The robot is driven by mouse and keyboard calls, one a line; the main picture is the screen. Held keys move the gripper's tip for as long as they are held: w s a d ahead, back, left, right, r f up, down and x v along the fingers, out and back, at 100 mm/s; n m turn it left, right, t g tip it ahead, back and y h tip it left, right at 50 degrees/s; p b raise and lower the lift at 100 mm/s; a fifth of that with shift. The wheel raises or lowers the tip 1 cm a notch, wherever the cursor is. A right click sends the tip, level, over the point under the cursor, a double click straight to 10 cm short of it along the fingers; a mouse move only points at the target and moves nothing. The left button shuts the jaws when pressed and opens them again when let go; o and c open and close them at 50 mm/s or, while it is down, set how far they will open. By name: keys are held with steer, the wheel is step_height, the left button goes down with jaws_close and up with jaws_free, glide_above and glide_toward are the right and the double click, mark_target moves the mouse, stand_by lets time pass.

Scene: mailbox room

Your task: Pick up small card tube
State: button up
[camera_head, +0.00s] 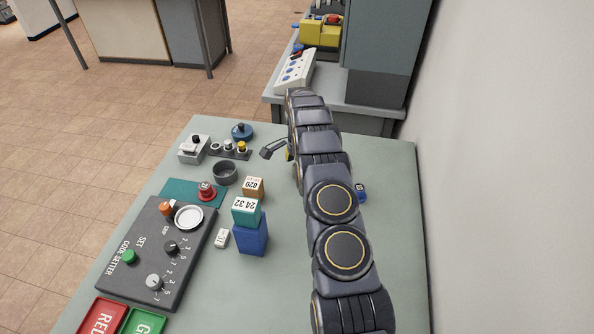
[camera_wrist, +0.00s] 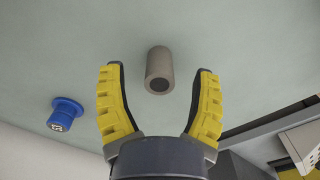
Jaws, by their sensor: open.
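The small card tube (camera_wrist: 158,66) is a short brown-grey cylinder with a dark round end. In the wrist view it lies on the pale table, with its dark end towards my gripper. My gripper (camera_wrist: 158,85) has yellow, dark-lined fingers that are spread apart. The tube shows between the two fingertips, with a gap on each side. I cannot tell how far above the table the fingers are. In the head view my arm hides the tube, and only a small part of my gripper (camera_head: 272,149) shows beside the arm.
A blue knob-like piece (camera_wrist: 67,115) with a marked end stands left of my gripper in the wrist view. In the head view, a blue block (camera_head: 252,238) bears a teal block (camera_head: 246,212) left of my arm. A control panel (camera_head: 143,262) lies further left. A wall is at the right.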

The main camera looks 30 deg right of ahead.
steer(key=shift+f, duration=0.7)
steer(key=shift+c, duration=0.3)
steer(key=c, duration=0.8)
steer(key=shift+r, duration=0.1)
